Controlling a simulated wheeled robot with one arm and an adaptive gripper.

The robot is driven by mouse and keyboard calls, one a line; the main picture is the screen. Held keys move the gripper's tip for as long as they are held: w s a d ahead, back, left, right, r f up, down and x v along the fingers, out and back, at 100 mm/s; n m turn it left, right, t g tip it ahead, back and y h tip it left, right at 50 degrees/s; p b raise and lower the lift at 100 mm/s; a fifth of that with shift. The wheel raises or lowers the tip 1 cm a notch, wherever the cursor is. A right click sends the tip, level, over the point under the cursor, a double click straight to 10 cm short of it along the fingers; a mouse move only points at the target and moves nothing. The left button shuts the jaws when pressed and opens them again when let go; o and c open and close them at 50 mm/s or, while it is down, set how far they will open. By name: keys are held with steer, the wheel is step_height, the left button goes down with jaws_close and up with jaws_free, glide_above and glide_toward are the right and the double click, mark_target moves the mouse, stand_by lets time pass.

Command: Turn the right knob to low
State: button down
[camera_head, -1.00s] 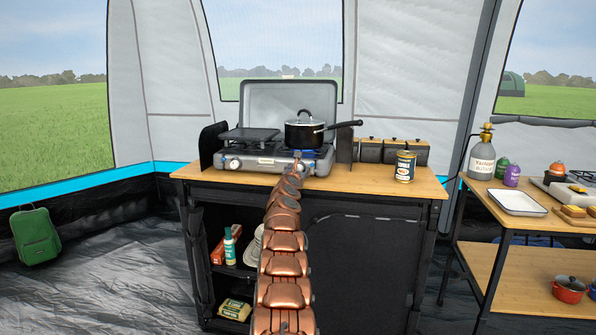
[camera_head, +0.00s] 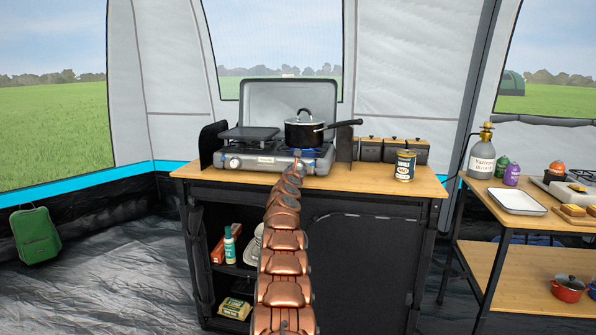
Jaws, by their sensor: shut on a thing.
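The camping stove (camera_head: 258,161) stands on the wooden counter with its grey lid raised. Its left knob (camera_head: 234,163) shows on the front panel. The right knob is hidden behind the end of my copper-coloured arm. My gripper (camera_head: 298,162) is at the right part of the stove's front, shut on the right knob. Its fingers are too small and covered to make out, and the knob's setting cannot be read. A black pot (camera_head: 304,134) with a lid sits on the right burner, and blue flame (camera_head: 310,153) shows beneath it.
A labelled can (camera_head: 404,166) stands on the counter (camera_head: 352,178) to the right. Dark canisters (camera_head: 392,151) stand behind it. The pot's handle points right. A side table (camera_head: 520,253) holds a white tray (camera_head: 517,202) and bottles. The counter left of the stove is mostly clear.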

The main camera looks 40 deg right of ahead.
steer(key=shift+r, duration=0.1)
steer(key=shift+r+n+p, duration=0.15)
steer(key=shift+n+p, duration=0.7)
steer(key=shift+n, duration=0.15)
steer(key=n+p, duration=0.2)
steer(key=n, duration=0.1)
steer(key=n+p, duration=0.2)
steer(key=n, duration=0.1)
steer(key=shift+w+a, duration=0.15)
steer(key=n+p, duration=0.3)
steer(key=n, duration=0.1)
steer(key=shift+g, duration=0.4)
steer(key=shift+n+p, duration=1.35)
steer(key=shift+n, duration=0.25)
steer(key=shift+w, duration=0.1)
steer(key=c, duration=1.1)
jaws_free()
steer(key=o, duration=0.3)
steer(key=shift+f, duration=0.2)
